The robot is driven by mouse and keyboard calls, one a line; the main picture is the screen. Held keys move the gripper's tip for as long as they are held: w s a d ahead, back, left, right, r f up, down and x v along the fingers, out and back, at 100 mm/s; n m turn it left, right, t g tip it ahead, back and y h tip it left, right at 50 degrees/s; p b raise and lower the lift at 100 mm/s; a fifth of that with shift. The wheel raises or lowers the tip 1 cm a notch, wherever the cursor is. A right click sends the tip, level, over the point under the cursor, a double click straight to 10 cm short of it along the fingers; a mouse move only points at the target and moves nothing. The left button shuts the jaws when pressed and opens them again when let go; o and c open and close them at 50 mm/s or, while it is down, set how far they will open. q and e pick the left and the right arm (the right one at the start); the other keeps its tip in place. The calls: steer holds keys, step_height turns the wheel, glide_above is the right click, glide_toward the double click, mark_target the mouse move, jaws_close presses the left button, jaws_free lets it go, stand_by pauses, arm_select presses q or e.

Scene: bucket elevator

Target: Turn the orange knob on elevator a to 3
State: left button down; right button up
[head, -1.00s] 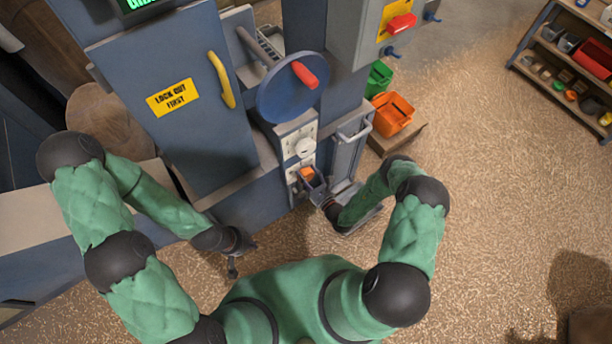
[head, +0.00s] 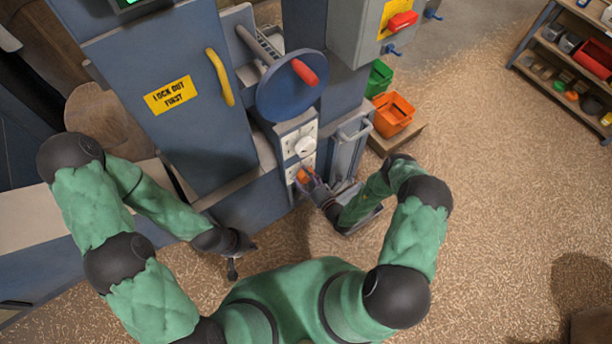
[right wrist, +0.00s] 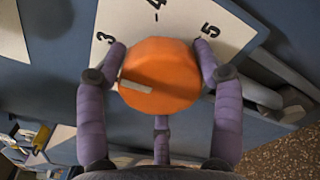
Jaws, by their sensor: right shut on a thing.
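The orange knob (right wrist: 165,72) sits on a pale dial plate (right wrist: 190,12) bearing the numbers 3, 4 and 5. A pale pointer mark shows on the lower left of the knob's face, toward the side of the 3. My right gripper (right wrist: 160,70) is shut on the knob, with purple fingers on either side. In the head view the orange knob (head: 304,174) shows low on the machine's front, partly hidden by my right gripper (head: 309,180). My left gripper (head: 233,266) hangs low, apart from the machine; its finger opening is unclear.
A white knob (head: 304,146) sits just above the orange one. A blue wheel (head: 285,95) with a red handle is higher up. A cabinet door with a yellow handle (head: 220,77) stands left. An orange bin (head: 393,113) is at the right.

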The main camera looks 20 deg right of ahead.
steer(key=shift+w+d+r, duration=0.15)
steer(key=shift+w+r, duration=0.1)
stand_by(0.3)
steer(key=o, duration=1.1)
steer(key=shift+o, duration=0.2)
steer(key=shift+s+f, duration=0.1)
steer(key=shift+s+d+f, duration=0.1)
steer(key=shift+s, duration=0.4)
steer(key=v, duration=1.1)
